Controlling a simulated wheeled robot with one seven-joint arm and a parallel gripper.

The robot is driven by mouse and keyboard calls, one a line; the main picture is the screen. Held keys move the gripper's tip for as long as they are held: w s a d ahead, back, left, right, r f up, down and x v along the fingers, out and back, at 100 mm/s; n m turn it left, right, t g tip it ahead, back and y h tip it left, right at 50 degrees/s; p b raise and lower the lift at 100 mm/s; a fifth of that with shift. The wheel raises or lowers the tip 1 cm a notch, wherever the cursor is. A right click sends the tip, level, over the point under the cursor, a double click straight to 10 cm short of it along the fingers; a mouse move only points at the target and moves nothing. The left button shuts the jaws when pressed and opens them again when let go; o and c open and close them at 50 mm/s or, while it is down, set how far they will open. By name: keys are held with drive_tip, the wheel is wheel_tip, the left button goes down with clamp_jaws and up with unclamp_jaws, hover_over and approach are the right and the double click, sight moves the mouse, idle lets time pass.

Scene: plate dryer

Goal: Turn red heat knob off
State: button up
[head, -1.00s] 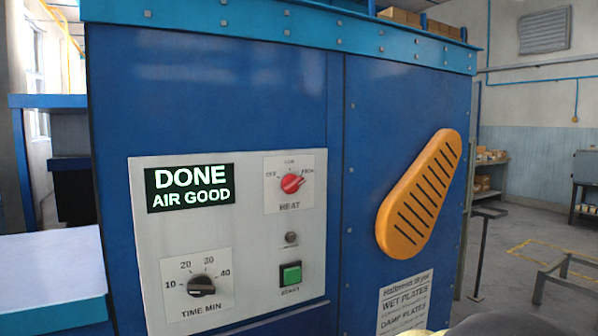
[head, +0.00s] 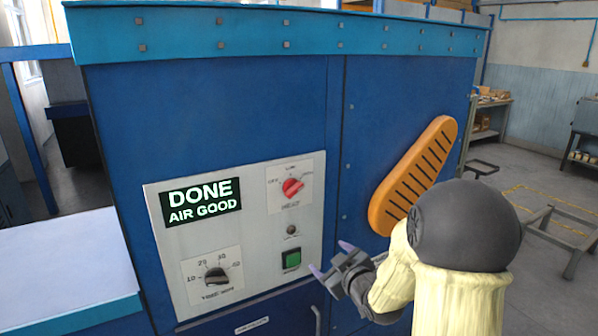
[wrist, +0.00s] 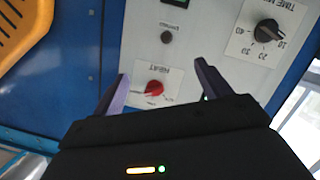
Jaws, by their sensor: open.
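The red heat knob (head: 292,187) sits on a white plate in the upper right of the light control panel (head: 210,304). Its mark seems to point up and right, toward the high side. The display (head: 200,203) reads DONE, AIR GOOD. My gripper (head: 330,257) is open and empty, below and right of the knob, near the green start button (head: 291,261). In the wrist view, which is upside down, the knob (wrist: 154,88) shows between the two spread fingers (wrist: 162,70), with its lower part close to the gripper body. No contact with the knob shows.
The black time knob (head: 216,277) is at the panel's lower left. An orange slotted guard (head: 414,175) stands out from the blue cabinet beside my arm. A handle (head: 317,320) shows below the panel. A pale-topped table (head: 60,270) is at the left.

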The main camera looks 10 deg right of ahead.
wheel_tip(320, 180, up, 10)
drive_tip(key=w+n+t+y+p, duration=0.1)
drive_tip(key=n+t+y+p, duration=0.1)
drive_tip(key=p, duration=1)
approach(297, 193)
drive_tip(key=x, duration=0.8)
drive_tip(key=shift+r, duration=0.15)
drive_tip(key=shift+w+a+p, duration=0.2)
drive_tip(key=shift+w+p, duration=0.1)
drive_tip(key=shift+w, duration=0.35)
